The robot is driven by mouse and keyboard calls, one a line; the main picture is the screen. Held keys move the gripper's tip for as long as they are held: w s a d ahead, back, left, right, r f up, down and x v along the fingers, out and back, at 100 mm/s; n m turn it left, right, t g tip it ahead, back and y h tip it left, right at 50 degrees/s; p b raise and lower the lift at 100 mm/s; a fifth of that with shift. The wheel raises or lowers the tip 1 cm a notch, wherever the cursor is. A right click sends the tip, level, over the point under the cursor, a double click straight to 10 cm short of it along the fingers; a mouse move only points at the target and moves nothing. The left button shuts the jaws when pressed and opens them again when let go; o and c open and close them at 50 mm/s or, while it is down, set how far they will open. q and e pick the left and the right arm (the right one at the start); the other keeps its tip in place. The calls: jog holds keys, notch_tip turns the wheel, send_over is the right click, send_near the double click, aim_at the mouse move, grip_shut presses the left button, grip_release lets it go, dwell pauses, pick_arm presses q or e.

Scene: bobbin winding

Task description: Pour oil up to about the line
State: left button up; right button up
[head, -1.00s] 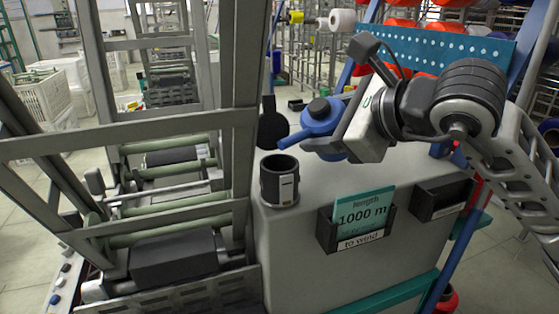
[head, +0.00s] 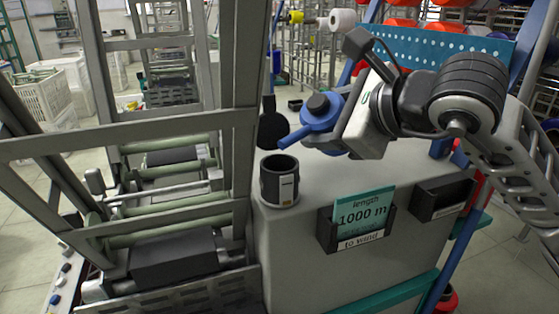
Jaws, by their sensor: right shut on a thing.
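A blue oil can (head: 325,128) with a dark cap and a long spout is in the head view, above the grey cabinet top. My right gripper (head: 350,128) is shut on it, and the gripper body hides part of the can. The spout points left, and its tip is above the dark cup (head: 279,181), near its rim. The cup stands upright on the cabinet top near its left edge, with a white label strip on its front. Its inside looks dark; I cannot see an oil level or a stream. My left gripper is not in view.
A grey metal frame with rollers (head: 165,232) stands close on the left of the cup. A black round part (head: 272,129) is behind the cup.

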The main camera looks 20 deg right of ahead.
jog(key=shift+a+r+n+h, duration=0.1)
jog(key=shift+r+n+h, duration=0.2)
jog(key=shift+r+n, duration=0.15)
dwell(1.1)
jog(key=shift+b, duration=0.5)
dwell(1.4)
jog(key=f+m+y+b, duration=0.1)
jog(key=b, duration=0.2)
jog(key=shift+f+m, duration=0.35)
jog(key=shift+f, duration=0.05)
jog(key=shift+g, duration=0.3)
